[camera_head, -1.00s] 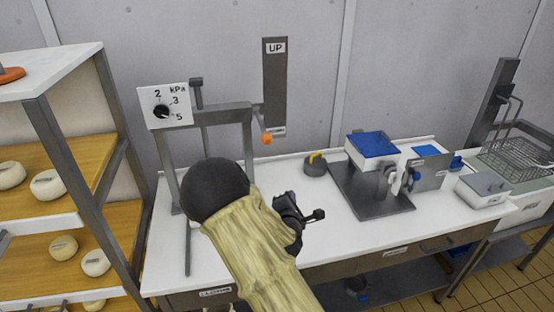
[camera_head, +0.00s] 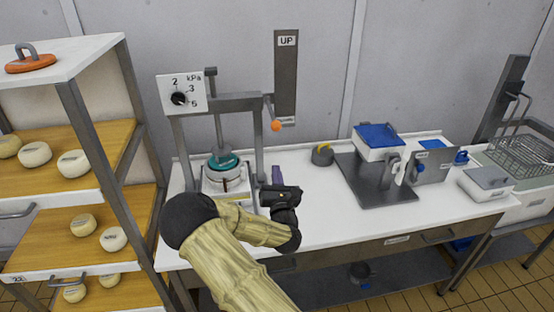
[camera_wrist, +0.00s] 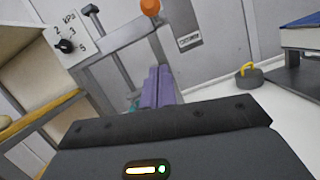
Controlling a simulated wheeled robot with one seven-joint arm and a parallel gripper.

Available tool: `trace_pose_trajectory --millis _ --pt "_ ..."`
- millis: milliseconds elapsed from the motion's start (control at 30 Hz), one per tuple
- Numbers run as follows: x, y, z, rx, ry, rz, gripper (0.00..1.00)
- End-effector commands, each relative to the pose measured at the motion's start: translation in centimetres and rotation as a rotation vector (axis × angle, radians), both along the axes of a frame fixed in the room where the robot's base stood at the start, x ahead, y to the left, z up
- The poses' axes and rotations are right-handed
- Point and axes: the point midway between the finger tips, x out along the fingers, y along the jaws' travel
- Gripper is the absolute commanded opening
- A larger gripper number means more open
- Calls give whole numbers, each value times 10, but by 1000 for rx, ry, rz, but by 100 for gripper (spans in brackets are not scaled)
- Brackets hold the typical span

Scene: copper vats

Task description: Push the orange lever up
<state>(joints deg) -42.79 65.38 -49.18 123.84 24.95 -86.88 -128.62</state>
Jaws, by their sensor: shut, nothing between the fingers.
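The orange lever knob (camera_head: 275,126) is a small ball at the lower end of a short grey arm, by the bottom of the grey panel marked UP (camera_head: 286,75). In the wrist view the orange knob (camera_wrist: 150,6) is at the top edge, partly cut off. My gripper (camera_head: 277,175) points toward the back wall, below the knob and apart from it. Its purple fingers (camera_wrist: 158,86) are together, with nothing between them.
A grey press frame (camera_head: 222,103) with a kPa dial (camera_head: 179,98) stands left of the lever, over a teal-topped mould (camera_head: 223,165). A weight with a yellow handle (camera_head: 322,154) and a blue-topped device (camera_head: 378,140) stand to the right. Cheese shelves (camera_head: 75,190) fill the left.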

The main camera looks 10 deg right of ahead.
Motion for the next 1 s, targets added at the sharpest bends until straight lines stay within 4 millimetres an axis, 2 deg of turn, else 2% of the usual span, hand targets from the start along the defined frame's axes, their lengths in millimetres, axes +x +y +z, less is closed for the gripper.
trace_pose_trajectory --millis 633,700,800,1000 --pt "91 -2 29 2 0 5 0" --pt "88 -5 44 3 0 2 0" --pt "87 -7 55 1 1 3 0" --pt "87 -9 64 2 1 4 0"
